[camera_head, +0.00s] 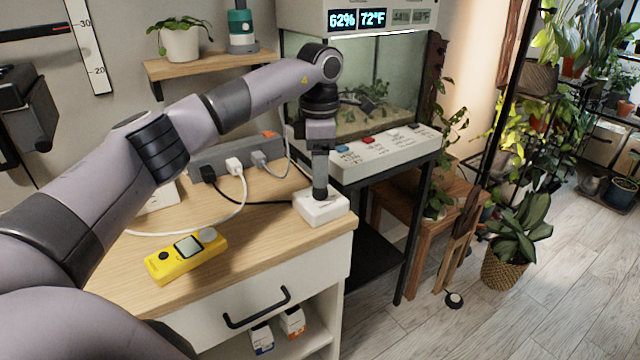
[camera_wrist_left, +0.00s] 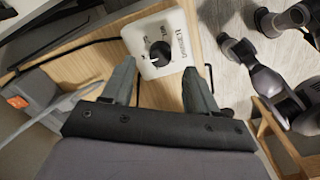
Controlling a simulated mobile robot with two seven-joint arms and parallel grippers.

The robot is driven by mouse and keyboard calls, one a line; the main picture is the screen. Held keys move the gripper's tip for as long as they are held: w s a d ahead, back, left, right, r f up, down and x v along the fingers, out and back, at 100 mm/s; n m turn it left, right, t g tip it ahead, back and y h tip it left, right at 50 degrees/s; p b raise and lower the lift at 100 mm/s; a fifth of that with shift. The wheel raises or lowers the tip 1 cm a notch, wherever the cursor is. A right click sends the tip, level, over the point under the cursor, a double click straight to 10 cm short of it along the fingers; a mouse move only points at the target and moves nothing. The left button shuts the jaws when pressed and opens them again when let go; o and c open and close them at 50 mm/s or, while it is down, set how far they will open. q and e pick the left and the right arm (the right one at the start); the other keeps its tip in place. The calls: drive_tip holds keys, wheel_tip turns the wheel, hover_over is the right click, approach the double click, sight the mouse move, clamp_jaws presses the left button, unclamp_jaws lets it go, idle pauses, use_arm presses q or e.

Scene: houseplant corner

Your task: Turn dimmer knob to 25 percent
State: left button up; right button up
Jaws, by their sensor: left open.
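The dimmer is a small white box (camera_head: 322,208) near the right corner of the wooden cabinet top. I cannot tell the knob's exact setting. My left gripper (camera_head: 320,194) points straight down over the dimmer and hides the knob in the head view. In the wrist view, my left gripper (camera_wrist_left: 160,68) is open, with one finger on each side of the knob's line. I cannot tell whether the fingers touch it. My right gripper is not in view.
A yellow meter (camera_head: 187,256) lies on the cabinet top. A grey power strip (camera_head: 236,160) with plugs and cables stands behind it. A glass terrarium (camera_head: 360,85) with a white control panel (camera_head: 385,152) is to the right, close to the dimmer. The cabinet's front edge is near.

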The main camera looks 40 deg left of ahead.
sight(320, 192)
use_arm(q)
wheel_tip(320, 192, down, 4)
drive_tip(key=shift+f, duration=0.1)
drive_tip(key=c, duration=1)
drive_tip(key=shift+c, duration=0.2)
